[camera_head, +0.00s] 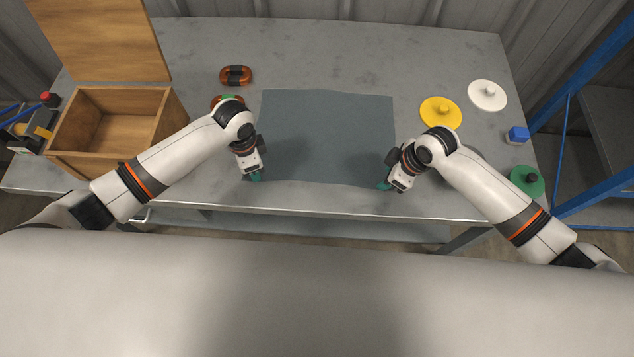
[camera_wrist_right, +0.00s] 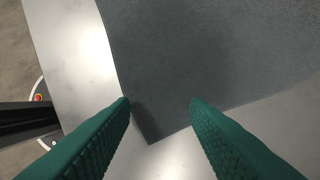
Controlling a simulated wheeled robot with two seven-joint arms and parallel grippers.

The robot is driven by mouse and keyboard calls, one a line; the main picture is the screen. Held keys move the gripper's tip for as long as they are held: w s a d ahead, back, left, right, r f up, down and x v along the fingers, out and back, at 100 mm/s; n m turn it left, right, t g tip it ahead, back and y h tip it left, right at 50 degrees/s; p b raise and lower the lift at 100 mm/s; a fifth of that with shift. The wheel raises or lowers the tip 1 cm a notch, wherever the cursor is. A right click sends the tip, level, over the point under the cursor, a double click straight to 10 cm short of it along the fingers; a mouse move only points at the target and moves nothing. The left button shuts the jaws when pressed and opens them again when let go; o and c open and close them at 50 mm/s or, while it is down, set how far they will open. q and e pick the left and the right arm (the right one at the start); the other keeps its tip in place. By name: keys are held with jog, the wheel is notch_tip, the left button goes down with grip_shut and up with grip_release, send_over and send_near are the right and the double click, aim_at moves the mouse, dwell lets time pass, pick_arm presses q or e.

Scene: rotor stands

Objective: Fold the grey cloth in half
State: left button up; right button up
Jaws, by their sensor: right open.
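The grey cloth (camera_head: 327,135) lies flat and spread out on the metal table, near the middle. My right gripper (camera_head: 383,187) is at the cloth's near right corner. In the right wrist view, its green fingers (camera_wrist_right: 160,103) are open, and the corner of the cloth (camera_wrist_right: 210,50) shows between and beyond them, not gripped. My left gripper (camera_head: 256,178) is at the cloth's near left corner; its fingertips are small here and I cannot tell whether they are open or touching the cloth.
An open wooden box (camera_head: 110,125) stands at the left. Orange-brown coils (camera_head: 235,75) lie behind my left arm. Yellow (camera_head: 440,112), white (camera_head: 487,95) and green (camera_head: 527,181) knobbed discs and a blue block (camera_head: 517,135) are at the right. The table (camera_head: 330,50) is clear behind the cloth.

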pick_arm(q)
jog(key=shift+f, duration=0.3)
pick_arm(e)
jog(key=shift+f, duration=0.3)
pick_arm(q)
jog(key=shift+c, duration=0.3)
pick_arm(e)
jog(key=shift+c, duration=0.3)
pick_arm(q)
grip_shut()
pick_arm(e)
grip_shut()
pick_arm(q)
jog(key=shift+a, duration=0.1)
